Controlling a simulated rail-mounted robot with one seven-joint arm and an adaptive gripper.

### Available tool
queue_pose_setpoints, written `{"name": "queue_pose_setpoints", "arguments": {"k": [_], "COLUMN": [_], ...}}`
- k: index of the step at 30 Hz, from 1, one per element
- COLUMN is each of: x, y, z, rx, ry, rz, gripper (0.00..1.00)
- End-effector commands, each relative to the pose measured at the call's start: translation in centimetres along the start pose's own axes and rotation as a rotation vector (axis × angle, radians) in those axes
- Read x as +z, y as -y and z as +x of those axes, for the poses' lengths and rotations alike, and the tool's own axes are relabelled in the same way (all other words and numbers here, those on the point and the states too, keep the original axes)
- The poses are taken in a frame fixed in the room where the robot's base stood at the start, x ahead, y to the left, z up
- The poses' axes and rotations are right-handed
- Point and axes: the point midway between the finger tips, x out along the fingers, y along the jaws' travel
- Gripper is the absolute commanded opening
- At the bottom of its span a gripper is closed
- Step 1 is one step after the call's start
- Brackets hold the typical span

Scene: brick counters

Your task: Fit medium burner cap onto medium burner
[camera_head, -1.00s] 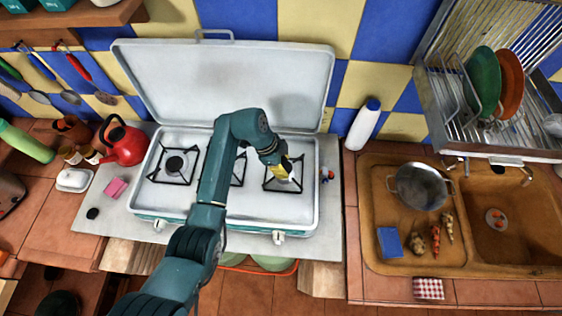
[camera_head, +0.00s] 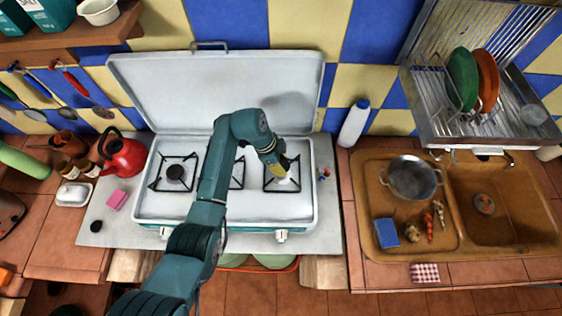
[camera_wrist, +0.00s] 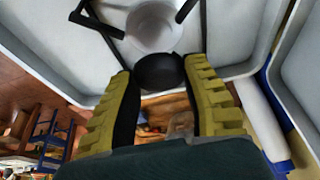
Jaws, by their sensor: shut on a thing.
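My gripper (camera_head: 279,172) is over the right burner of the white stove (camera_head: 230,213). In the wrist view its yellow fingers (camera_wrist: 160,84) are shut on a round black burner cap (camera_wrist: 159,71). The pale round burner (camera_wrist: 153,27) shows just beyond the cap, inside the dark pan support. The cap overlaps the burner's near edge in this view; I cannot tell whether they touch. In the head view the right burner (camera_head: 287,184) is partly hidden by my gripper, and the held cap cannot be made out.
The left burner (camera_head: 175,172) has a dark cap. My arm partly covers the middle burner. The stove lid (camera_head: 215,90) stands open behind. A black disc (camera_head: 96,227) and pink sponge (camera_head: 117,199) lie left of the stove. A white bottle (camera_head: 353,125) stands right.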

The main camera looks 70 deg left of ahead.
Motion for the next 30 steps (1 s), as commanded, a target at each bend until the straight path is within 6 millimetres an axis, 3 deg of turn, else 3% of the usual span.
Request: {"name": "queue_pose_setpoints", "arguments": {"k": [3,10,30], "x": [0.6,1.2,1.2], "y": [0.0,0.0,0.0], "z": [1.7,3.5,3.5], "rx": [0.001,-0.001,0.0], "ry": [0.0,0.0,0.0], "rz": [0.0,0.0,0.0], "gripper": [0.1,0.1,0.1]}}
